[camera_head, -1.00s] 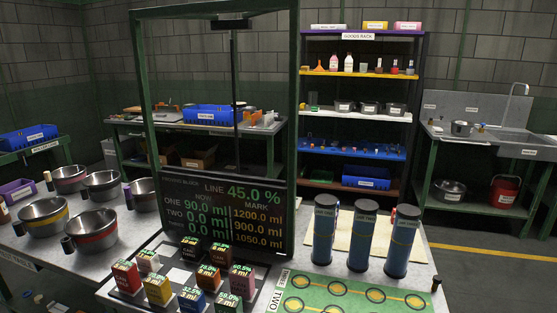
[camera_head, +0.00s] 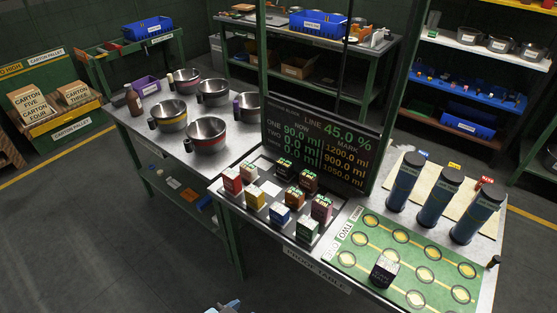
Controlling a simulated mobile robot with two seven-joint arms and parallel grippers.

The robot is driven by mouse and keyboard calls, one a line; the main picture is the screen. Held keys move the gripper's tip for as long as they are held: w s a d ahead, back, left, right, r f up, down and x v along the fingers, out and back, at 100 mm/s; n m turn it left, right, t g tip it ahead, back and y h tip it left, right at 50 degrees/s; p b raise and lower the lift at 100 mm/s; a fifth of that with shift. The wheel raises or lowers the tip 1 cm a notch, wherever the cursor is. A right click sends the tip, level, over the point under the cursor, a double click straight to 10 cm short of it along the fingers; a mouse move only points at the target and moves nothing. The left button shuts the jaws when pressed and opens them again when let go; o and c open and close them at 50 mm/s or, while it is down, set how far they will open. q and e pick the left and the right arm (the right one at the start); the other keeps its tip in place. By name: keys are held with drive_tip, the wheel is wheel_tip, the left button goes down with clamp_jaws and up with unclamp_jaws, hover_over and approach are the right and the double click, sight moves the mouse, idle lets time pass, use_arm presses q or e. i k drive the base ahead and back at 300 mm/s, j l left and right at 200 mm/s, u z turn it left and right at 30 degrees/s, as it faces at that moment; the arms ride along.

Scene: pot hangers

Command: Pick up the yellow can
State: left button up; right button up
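The yellow can (camera_head: 256,198) stands upright on a dark tray (camera_head: 247,215) on the table, at the tray's left side. A red can (camera_head: 232,182) stands behind it to the left. Nothing holds the yellow can. Neither of my grippers can be made out. A small pale blue and white piece at the bottom edge is cut off, and I cannot tell what it is.
Steel bowls (camera_head: 206,134) stand on the table to the left. A dark display board (camera_head: 317,145) rises behind the cans. Blue cylinders (camera_head: 440,203) and a green mat (camera_head: 350,262) with a black block (camera_head: 384,272) are to the right. The floor in front is clear.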

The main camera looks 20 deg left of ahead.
sight(254, 196)
drive_tip(key=u, duration=0.95)
drive_tip(key=l+u, duration=0.1)
drive_tip(key=u, duration=0.35)
drive_tip(key=l+u, duration=0.1)
drive_tip(key=u, duration=0.35)
drive_tip(key=l+u, duration=0.15)
drive_tip(key=u, duration=0.3)
drive_tip(key=l, duration=0.6)
